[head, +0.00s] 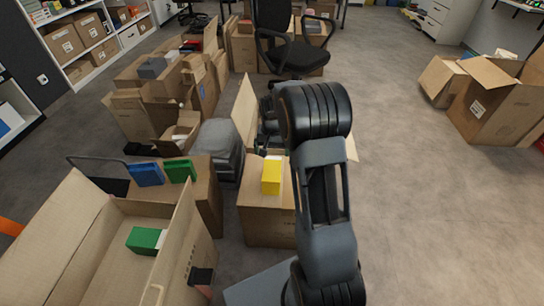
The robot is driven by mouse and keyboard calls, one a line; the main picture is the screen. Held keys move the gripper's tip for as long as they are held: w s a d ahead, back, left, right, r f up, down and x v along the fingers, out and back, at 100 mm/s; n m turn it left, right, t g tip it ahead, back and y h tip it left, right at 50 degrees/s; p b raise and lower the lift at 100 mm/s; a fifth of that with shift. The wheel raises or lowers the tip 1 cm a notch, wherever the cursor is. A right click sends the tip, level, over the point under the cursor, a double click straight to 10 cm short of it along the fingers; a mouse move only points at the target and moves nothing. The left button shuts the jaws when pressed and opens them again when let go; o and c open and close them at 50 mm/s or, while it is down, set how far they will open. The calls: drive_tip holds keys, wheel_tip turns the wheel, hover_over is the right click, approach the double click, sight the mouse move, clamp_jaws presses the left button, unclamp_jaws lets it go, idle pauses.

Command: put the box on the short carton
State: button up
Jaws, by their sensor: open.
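A yellow box (271,177) with a white side stands on a low brown carton (265,222) left of my arm. A blue box (146,174) and a green box (180,171) stand on another carton (205,205) to its left. Another green box (147,240) with a white end lies inside a large open carton (85,245) at the lower left. My gripper (267,142) shows only in part, beyond the yellow box and beside my elbow, which hides much of it. It is open, and I see nothing held in it. Its exact distance from the yellow box is unclear.
A grey rounded bin (218,148) stands behind the cartons. More cartons (150,110) crowd the back left, near an office chair (291,48). Open cartons (495,105) stand at the right. The grey floor (430,210) right of my arm is clear.

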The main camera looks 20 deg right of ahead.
drive_tip(key=s+a+r+n+t, duration=0.1)
drive_tip(key=s+a+r+n, duration=0.2)
drive_tip(key=s+a+r, duration=0.55)
drive_tip(key=s+a+r+n+t, duration=0.1)
drive_tip(key=s+r+n, duration=0.1)
drive_tip(key=s, duration=1.1)
drive_tip(key=shift+a+r+n+t, duration=0.4)
drive_tip(key=shift+r, duration=0.25)
drive_tip(key=shift+w+r, duration=0.1)
drive_tip(key=w+p+v, duration=0.3)
drive_tip(key=p+v, duration=1)
drive_tip(key=w+r+p+v, duration=0.1)
drive_tip(key=w+p+v, duration=0.2)
drive_tip(key=p+v, duration=1)
drive_tip(key=shift+a+r+t+p, duration=0.3)
drive_tip(key=shift+r+t, duration=0.1)
drive_tip(key=shift+r, duration=0.5)
drive_tip(key=shift+w, duration=0.1)
